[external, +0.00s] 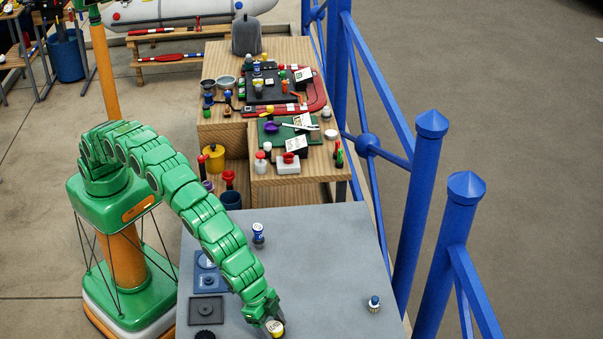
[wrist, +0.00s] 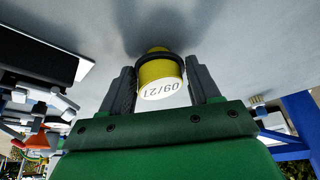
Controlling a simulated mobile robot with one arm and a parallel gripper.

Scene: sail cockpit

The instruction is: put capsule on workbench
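A small yellow capsule (wrist: 160,72) with a white label reading "09/21" sits between the two dark fingers of my gripper (wrist: 162,82) in the wrist view. The wooden workbench (external: 232,132) stands behind the grey bench.
A blue-and-white bottle (external: 258,235) and a small blue-capped item (external: 374,304) stand on the grey bench. Dark square plates (external: 206,310) lie at its left. The wooden bench is crowded. A blue railing (external: 420,200) runs along the right. The grey top's middle is clear.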

